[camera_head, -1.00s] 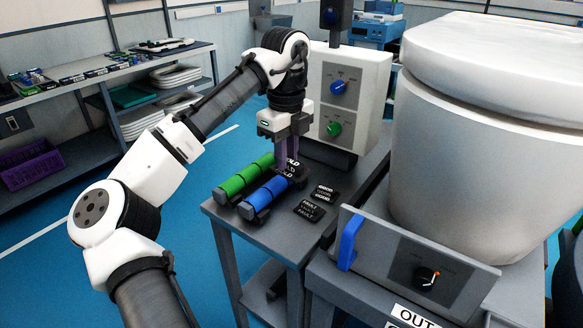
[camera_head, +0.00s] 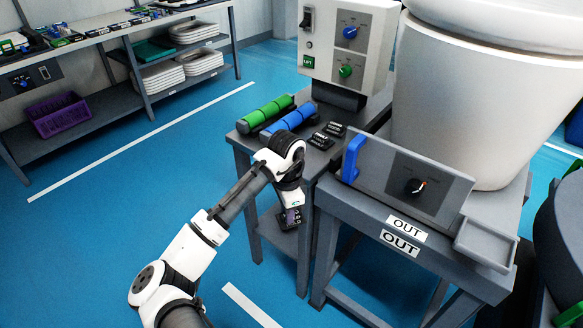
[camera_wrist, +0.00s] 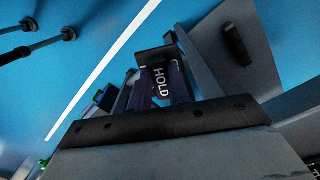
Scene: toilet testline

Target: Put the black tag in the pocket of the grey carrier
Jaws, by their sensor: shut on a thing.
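My gripper (camera_head: 291,214) is shut on a black tag (camera_wrist: 160,82) that reads HOLD in white letters. In the wrist view the tag sits upright between the two fingers. In the head view my gripper hangs in front of the side table, left of the grey carrier, and the tag is too small to read there. The grey carrier (camera_head: 345,208) bears the large white toilet and has OUT labels on its front edge. A shallow open pocket (camera_head: 487,243) is at its front right corner and looks empty.
A grey panel (camera_head: 450,195) with a blue handle and a black knob stands on the carrier. The side table (camera_head: 245,142) holds green and blue rolls, more black tags (camera_head: 321,140) and a control box (camera_head: 345,45). Floor is free in front.

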